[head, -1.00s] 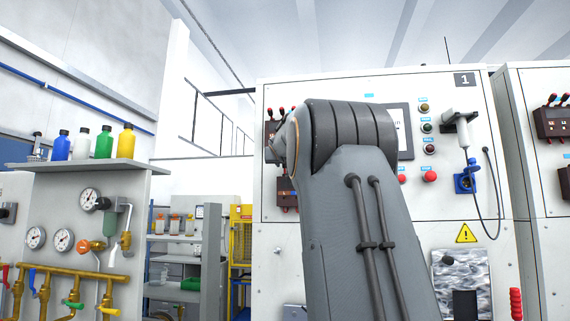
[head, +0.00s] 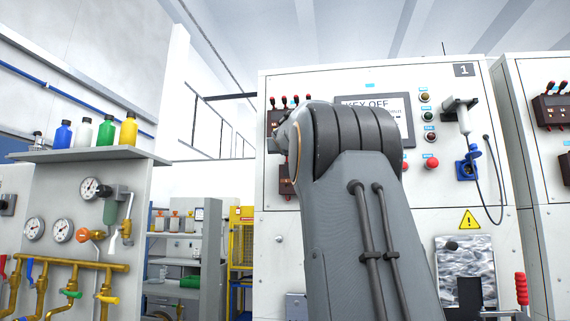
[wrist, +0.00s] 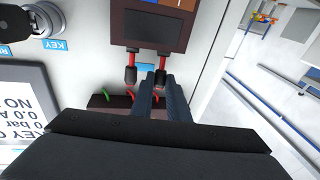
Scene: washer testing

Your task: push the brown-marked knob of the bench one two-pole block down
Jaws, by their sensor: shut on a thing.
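The wrist view is upside down. In it, a dark two-pole block (wrist: 150,30) with a blue and a brown mark hangs at the top, with two black knobs on red stems. The knob on the brown-mark side (wrist: 161,62) is at the tips of my gripper (wrist: 167,80), whose dark ribbed fingers are shut on it and partly hide it. The other knob (wrist: 130,76) is just left of the fingers, apart from them. In the head view, my arm covers most of this block (head: 286,180), and my gripper is hidden.
Another block with coloured wires (wrist: 105,103) lies close below the fingers in the wrist view. A key switch (wrist: 42,18) and display (wrist: 22,105) are to the left. In the head view, the display (head: 372,105) reads KEY OFF. Panel 1 (head: 450,225) carries buttons and a blue socket.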

